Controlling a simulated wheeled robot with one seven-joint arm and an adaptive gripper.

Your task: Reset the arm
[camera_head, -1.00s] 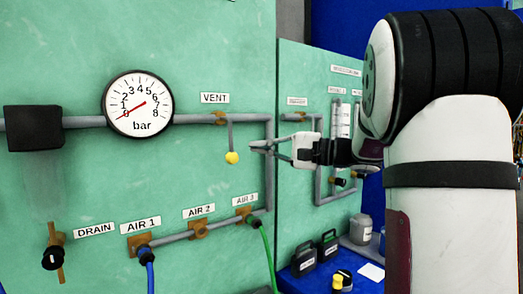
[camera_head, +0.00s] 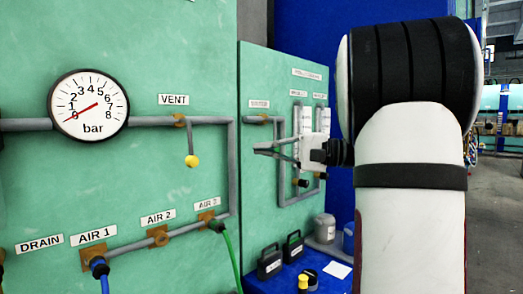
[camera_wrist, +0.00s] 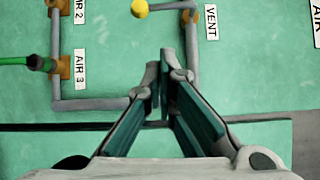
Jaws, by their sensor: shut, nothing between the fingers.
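My arm (camera_head: 410,220) stands at the right of the head view, with my gripper (camera_head: 256,147) pointing left in front of the green panels. In the wrist view my gripper (camera_wrist: 158,88) shows its fingers closed to a narrow gap at the tips, with nothing between them. The fingertips appear in front of the pipe near the VENT branch; I cannot tell how far off the panel is. The yellow-tipped vent lever (camera_head: 192,161) hangs down, apart from the fingers, and its yellow knob shows in the wrist view (camera_wrist: 140,8).
The pressure gauge (camera_head: 89,104) has its needle near 0. A blue hose (camera_head: 102,272) is at AIR 1 and a green hose (camera_head: 229,255) at AIR 3. Black containers (camera_head: 270,262) and a grey jar (camera_head: 325,228) stand on a blue table. Open floor shows at the far right.

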